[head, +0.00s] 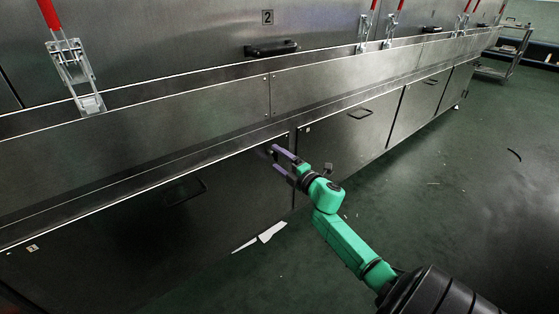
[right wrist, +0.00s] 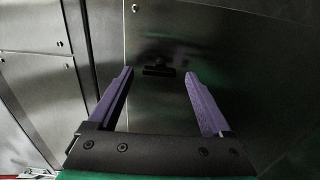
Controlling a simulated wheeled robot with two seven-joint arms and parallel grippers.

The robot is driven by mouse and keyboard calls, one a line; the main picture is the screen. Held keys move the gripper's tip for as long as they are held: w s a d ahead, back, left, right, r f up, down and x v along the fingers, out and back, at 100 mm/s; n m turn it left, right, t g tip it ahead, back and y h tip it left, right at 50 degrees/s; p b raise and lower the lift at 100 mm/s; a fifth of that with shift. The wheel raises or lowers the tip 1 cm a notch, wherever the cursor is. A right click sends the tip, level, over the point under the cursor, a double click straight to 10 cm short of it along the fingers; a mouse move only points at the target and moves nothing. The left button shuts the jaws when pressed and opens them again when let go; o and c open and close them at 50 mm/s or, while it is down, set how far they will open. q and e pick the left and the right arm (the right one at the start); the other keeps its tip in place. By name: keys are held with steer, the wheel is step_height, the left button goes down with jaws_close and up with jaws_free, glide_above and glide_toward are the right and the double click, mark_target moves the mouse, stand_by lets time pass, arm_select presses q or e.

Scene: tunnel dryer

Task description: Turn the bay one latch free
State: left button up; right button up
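The bay one lower door (head: 120,225) is a dark metal panel with a small numbered label at its left end. A small black latch (right wrist: 158,71) sits on a metal panel in the right wrist view, beyond and between my fingertips. In the head view my right gripper (head: 277,160) is at the right end of the bay one door, and its fingers largely hide the latch. The right gripper has purple fingers. It is open and empty, with the latch clear of both fingers. The left gripper is not in view.
A black handle (head: 184,191) is on the bay one door. More lower doors run to the right, one with a handle (head: 360,114). Red-handled clamps (head: 75,75) stand along the ledge above. White scraps (head: 270,232) lie on the green floor. A cart (head: 503,50) stands far right.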

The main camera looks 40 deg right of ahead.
arm_select(q)
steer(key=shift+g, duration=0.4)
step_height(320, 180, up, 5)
steer(key=p, duration=0.4)
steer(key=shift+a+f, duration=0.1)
arm_select(e)
steer(key=s, duration=1.4)
steer(key=shift+s, duration=0.3)
steer(key=shift+a, duration=0.1)
